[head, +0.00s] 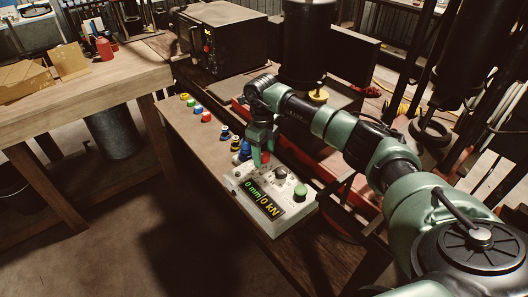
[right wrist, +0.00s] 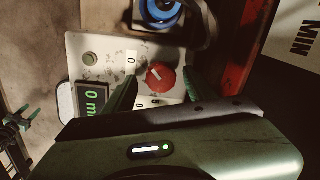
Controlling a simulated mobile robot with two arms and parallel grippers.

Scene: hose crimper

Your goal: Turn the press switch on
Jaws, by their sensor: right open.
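The press control box (head: 265,200) is pale and sits on the bench edge, with a lit display (head: 264,203) reading 0 mm and 0 kN. A red rotary switch (right wrist: 160,77) with a white pointer mark shows on its panel in the right wrist view. My right gripper (head: 262,160) is over the far end of the box. In the right wrist view its open fingers (right wrist: 158,90) are either side of the red switch; contact cannot be told. A dark part with green tips (right wrist: 20,130) at the left edge may be my left gripper, its state unclear.
A red frame (head: 308,176) runs close beside the box. A wooden workbench (head: 90,90) stands at left.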

